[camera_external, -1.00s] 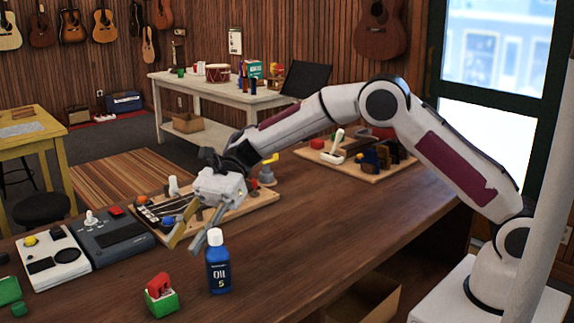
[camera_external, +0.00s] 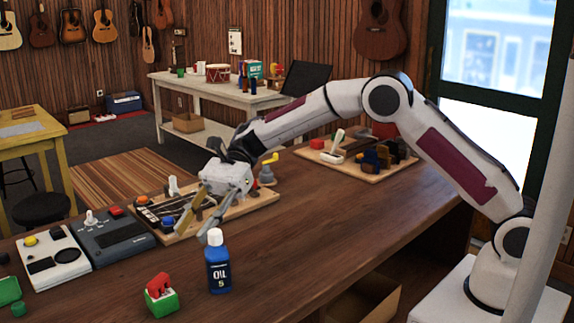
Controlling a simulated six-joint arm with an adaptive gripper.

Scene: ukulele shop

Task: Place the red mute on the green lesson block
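A red piece (camera_external: 158,281), which looks like the red mute, sits on top of a small green block (camera_external: 162,302) near the front edge of the bench. Another green piece (camera_external: 9,291) lies at the far left edge, partly cut off by the frame. I cannot tell for sure which green piece is the lesson block. My gripper (camera_external: 192,236) is above the bench, behind and to the right of the red piece and apart from it. Its two fingers are spread and point down, with nothing seen between them.
A blue oil bottle (camera_external: 218,268) stands upright close in front of my gripper. A wooden tray (camera_external: 262,197) with several small items lies under and behind it. Grey (camera_external: 122,241) and white (camera_external: 62,268) devices stand left. The bench's right middle is clear.

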